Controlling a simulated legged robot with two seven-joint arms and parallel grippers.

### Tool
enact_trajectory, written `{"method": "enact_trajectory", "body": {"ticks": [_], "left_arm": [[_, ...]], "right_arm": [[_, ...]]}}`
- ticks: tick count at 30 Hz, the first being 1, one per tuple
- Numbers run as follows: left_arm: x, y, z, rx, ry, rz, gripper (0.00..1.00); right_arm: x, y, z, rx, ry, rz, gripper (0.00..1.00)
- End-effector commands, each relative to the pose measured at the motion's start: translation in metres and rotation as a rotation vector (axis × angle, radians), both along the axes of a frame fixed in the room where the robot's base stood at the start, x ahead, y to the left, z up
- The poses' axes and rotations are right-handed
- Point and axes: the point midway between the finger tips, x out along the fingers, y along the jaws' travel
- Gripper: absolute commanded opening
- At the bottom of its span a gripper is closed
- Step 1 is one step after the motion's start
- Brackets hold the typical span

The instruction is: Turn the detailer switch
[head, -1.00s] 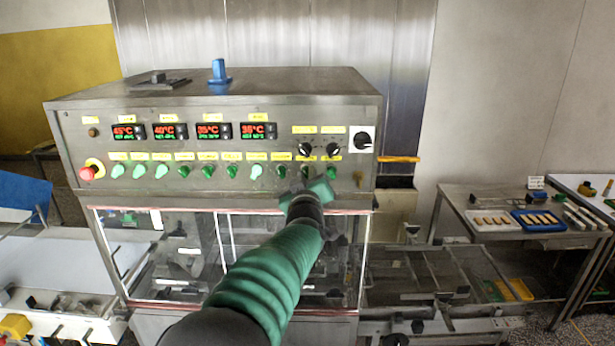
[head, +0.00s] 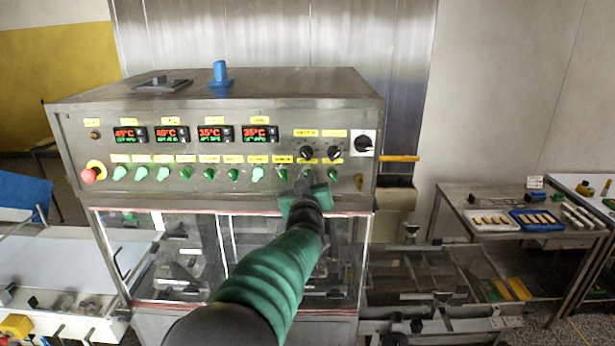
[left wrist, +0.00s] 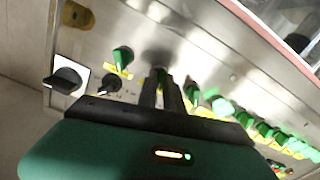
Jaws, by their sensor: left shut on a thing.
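A row of green switches runs along the steel control panel (head: 75,150), each with a yellow label too small to read, so I cannot tell which one is marked detailer. My left gripper (head: 308,182) is at the right part of this row, at the second green switch from the right end. In the left wrist view its two dark fingers (left wrist: 161,95) reach the panel, shut on a green switch (left wrist: 161,74) that shows partly between them. The rightmost green switch (left wrist: 122,56) is free beside the fingers. My right gripper is in neither view.
Black knobs (head: 334,152) and a larger black rotary switch (head: 364,143) sit above and right of the gripper. A red stop button (head: 89,175) is at the far left. Clear guards (head: 180,255) lie below the panel. A side table (head: 490,195) with trays stands right.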

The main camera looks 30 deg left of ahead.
Motion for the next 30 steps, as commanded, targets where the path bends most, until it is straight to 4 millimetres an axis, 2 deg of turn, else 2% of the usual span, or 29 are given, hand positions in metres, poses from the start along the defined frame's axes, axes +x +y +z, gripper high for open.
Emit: {"method": "enact_trajectory", "body": {"ticks": [1,18,30], "left_arm": [[0.000,0.001,0.010,0.039,0.008,0.003,0.00],[0.002,-0.002,0.011,0.483,0.277,0.003,0.00],[0.003,-0.003,0.009,0.657,0.382,0.003,0.00]], "right_arm": [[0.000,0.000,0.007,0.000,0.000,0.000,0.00],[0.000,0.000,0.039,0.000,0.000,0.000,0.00],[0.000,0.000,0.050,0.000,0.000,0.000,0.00]]}}
